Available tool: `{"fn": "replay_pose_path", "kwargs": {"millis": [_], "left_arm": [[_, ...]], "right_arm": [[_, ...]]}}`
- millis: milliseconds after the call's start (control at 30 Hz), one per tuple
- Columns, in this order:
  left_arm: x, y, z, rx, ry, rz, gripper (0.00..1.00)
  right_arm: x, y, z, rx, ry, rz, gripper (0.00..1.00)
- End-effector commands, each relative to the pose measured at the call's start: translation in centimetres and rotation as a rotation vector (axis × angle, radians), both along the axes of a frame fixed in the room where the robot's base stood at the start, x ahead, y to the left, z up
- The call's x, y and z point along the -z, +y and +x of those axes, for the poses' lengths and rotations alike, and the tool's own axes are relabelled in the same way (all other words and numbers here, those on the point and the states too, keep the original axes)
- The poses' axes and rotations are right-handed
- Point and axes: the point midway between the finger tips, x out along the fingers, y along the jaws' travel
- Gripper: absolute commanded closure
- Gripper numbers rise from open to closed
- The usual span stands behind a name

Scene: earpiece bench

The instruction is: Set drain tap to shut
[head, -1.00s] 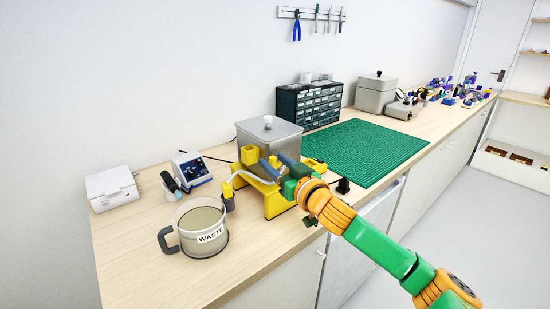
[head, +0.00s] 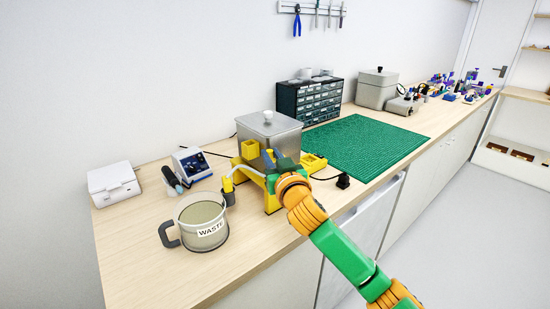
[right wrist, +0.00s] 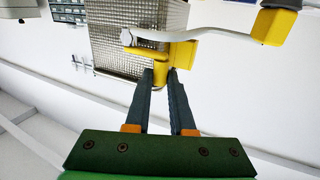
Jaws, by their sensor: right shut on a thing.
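The metal tank (head: 285,132) with a white knob on its lid stands on a yellow stand (head: 271,202) on the bench. The drain tap is on its front side, largely hidden by my right gripper (head: 268,160) in the head view. In the right wrist view my right gripper (right wrist: 160,72) has its fingertips close together on a yellow part of the drain tap (right wrist: 182,56). The tap's exact setting cannot be told. A pale tube (right wrist: 205,33) runs from the tap towards a yellow piece. My left gripper is not in view.
A clear jug marked WASTE (head: 206,215) stands in front of the tank, to the left. A blue-faced device (head: 192,163) and a white box (head: 114,184) are at the left. A green mat (head: 370,148) lies to the right, mostly bare.

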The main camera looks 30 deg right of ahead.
Motion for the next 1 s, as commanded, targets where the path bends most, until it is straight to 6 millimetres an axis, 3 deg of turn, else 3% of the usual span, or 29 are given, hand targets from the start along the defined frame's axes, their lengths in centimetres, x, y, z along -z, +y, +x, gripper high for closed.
{"fn": "replay_pose_path", "kwargs": {"millis": [400,433,533,833,1000], "left_arm": [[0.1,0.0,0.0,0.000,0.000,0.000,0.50],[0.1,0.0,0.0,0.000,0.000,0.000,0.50],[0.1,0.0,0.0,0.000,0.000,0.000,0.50],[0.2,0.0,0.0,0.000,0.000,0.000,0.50],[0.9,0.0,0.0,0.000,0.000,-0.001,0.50]], "right_arm": [[0.0,0.2,0.2,0.050,0.003,0.002,1.00],[0.0,0.2,0.2,0.050,0.003,0.002,0.73],[0.0,0.2,0.2,0.049,0.002,0.002,0.48],[0.0,0.2,0.1,0.049,0.002,0.002,0.48],[0.2,1.0,-2.0,0.046,0.000,0.002,0.48]]}}
